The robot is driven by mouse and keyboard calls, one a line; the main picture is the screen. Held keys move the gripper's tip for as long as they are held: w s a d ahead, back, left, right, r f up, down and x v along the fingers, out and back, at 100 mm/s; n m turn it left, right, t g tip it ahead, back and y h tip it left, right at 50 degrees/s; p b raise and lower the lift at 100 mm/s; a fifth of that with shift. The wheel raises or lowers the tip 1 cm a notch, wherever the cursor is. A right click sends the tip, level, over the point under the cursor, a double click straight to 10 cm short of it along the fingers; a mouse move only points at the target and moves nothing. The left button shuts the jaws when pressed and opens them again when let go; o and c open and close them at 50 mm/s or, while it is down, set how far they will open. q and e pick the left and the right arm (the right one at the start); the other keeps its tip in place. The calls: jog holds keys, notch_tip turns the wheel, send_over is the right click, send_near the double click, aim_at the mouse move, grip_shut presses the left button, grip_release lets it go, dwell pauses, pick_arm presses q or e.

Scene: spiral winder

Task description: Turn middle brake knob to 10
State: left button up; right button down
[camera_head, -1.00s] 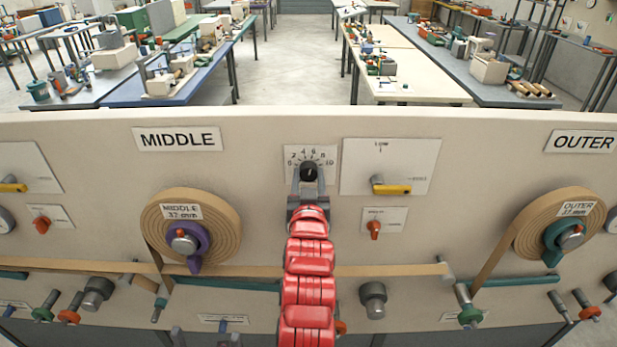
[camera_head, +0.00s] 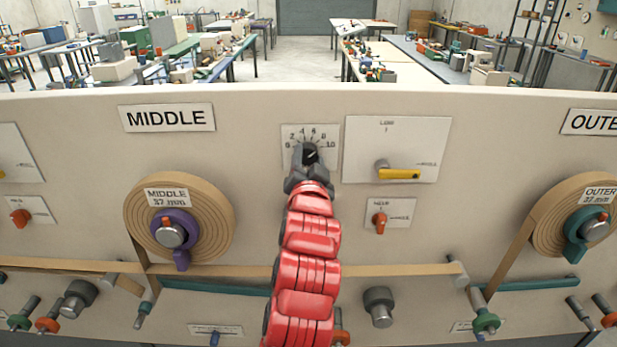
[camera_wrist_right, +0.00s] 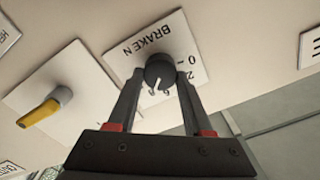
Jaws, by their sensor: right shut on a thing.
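The middle brake knob (camera_head: 310,154) is a small black round knob with a white pointer line, on a white dial plate (camera_head: 328,134) numbered 0 to 10. The pointer slants to the upper right, towards the high numbers; its exact reading is too small to tell. My right gripper (camera_head: 308,160) is shut on the knob, and my red arm rises from below. In the right wrist view the knob (camera_wrist_right: 159,70) sits between the two dark fingertips (camera_wrist_right: 158,75), on the plate marked BRAKE N (camera_wrist_right: 140,45). My left gripper is not in view.
A yellow lever (camera_head: 400,174) on a white plate and an orange knob (camera_head: 379,219) are just right of my arm. The MIDDLE tape roll (camera_head: 210,235) with its purple clamp is at left. The OUTER roll (camera_head: 552,235) is at right. Tape crosses the panel below.

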jog(key=m+b, duration=0.2)
jog(key=shift+f+m, duration=0.2)
jog(key=shift+m, duration=0.1)
jog(key=shift+d+r+m+b, duration=0.1)
jog(key=shift+m+b, duration=0.7)
jog(key=shift+m, duration=0.5)
jog(key=shift+c, duration=1.5)
grip_release()
